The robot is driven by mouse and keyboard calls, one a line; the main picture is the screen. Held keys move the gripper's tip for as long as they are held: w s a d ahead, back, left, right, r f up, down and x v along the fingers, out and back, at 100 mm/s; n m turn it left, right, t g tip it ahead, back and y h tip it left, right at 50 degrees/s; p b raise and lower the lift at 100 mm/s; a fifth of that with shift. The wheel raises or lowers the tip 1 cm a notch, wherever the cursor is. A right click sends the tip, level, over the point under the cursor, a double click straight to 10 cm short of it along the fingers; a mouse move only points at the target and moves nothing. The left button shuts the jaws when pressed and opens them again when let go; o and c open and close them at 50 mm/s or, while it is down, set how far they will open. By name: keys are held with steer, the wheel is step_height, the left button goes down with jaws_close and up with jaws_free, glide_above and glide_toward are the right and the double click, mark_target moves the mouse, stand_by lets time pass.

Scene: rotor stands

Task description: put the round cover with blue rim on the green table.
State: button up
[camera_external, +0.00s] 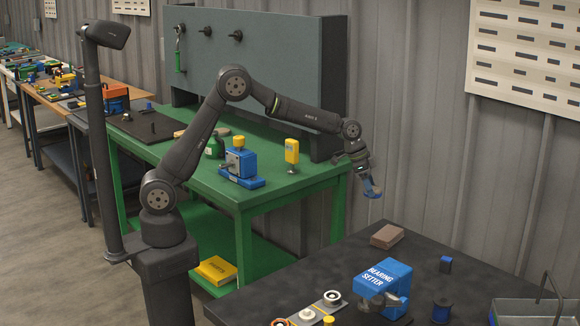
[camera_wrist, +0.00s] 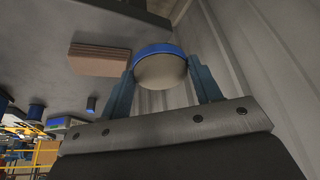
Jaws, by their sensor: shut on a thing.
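The round cover with blue rim (camera_wrist: 160,70) is between the two blue fingers of my gripper (camera_wrist: 165,78) in the wrist view. The fingers are shut on it from both sides, and its pale round face shows below the blue rim. In the external view my gripper (camera_external: 371,187) hangs in the air to the right of the green table (camera_external: 300,181), above the gap between it and the dark table. The cover is small and partly hidden by the fingers there.
The green table holds a blue vise-like device (camera_external: 241,165) and a yellow upright tool (camera_external: 292,152); its front right corner looks clear. The dark table (camera_external: 290,285) carries a brown block (camera_external: 387,236), a blue bearing setter (camera_external: 383,280) and a tray of parts (camera_external: 320,308).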

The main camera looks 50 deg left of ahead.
steer(key=a+n+y, duration=0.1)
steer(key=a+n, duration=0.1)
steer(key=a, duration=1)
steer(key=s+a+f+n+t, duration=0.1)
steer(key=a+n, duration=0.2)
steer(key=a, duration=1)
steer(key=s+a+f+n+y, duration=0.1)
steer(key=a+n, duration=0.1)
steer(key=a, duration=1.1)
steer(key=shift+s+n+y, duration=0.15)
steer(key=shift+n+y, duration=0.15)
steer(key=shift+s+a+n+t, duration=0.15)
steer(key=shift+a+n+t, duration=0.15)
steer(key=shift+a+n, duration=0.1)
steer(key=s+a+r+n+y, duration=0.15)
steer(key=a+r+n, duration=0.3)
steer(key=a, duration=1.05)
steer(key=a+r+n+y, duration=0.25)
steer(key=a+r, duration=0.25)
steer(key=a, duration=1)
steer(key=n+g, duration=0.1)
steer(key=n, duration=0.2)
glide_above(168, 149)
steer(key=s+d, duration=0.1)
step_height(168, 149, down, 6)
steer(key=r, duration=0.1)
step_height(168, 149, down, 10)
steer(key=shift+d+r, duration=0.1)
